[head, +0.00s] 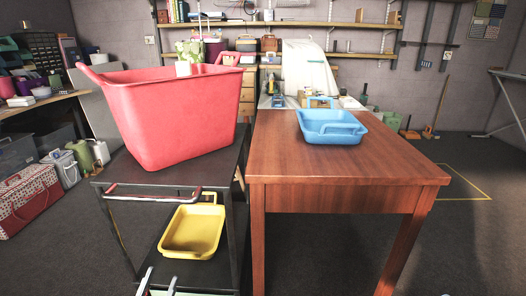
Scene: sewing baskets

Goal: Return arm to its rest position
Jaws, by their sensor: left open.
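My left gripper (159,281) shows at the bottom edge, left of centre. Its two fingertips stand apart with nothing between them, and the rest of it is cut off by the frame. It appears in front of the dark cart's lower shelf, below the yellow basket (193,232) in the picture. A large red basket (170,115) stands on the cart's top. A blue basket (330,127) with a handle sits on the wooden table. My right gripper cannot be made out.
The dark cart (205,166) stands close to the left of the wooden table (350,163). The table's front half is bare. Open floor (465,230) lies to the right. Storage boxes and a red patterned box (30,200) stand at the far left. Shelves line the back wall.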

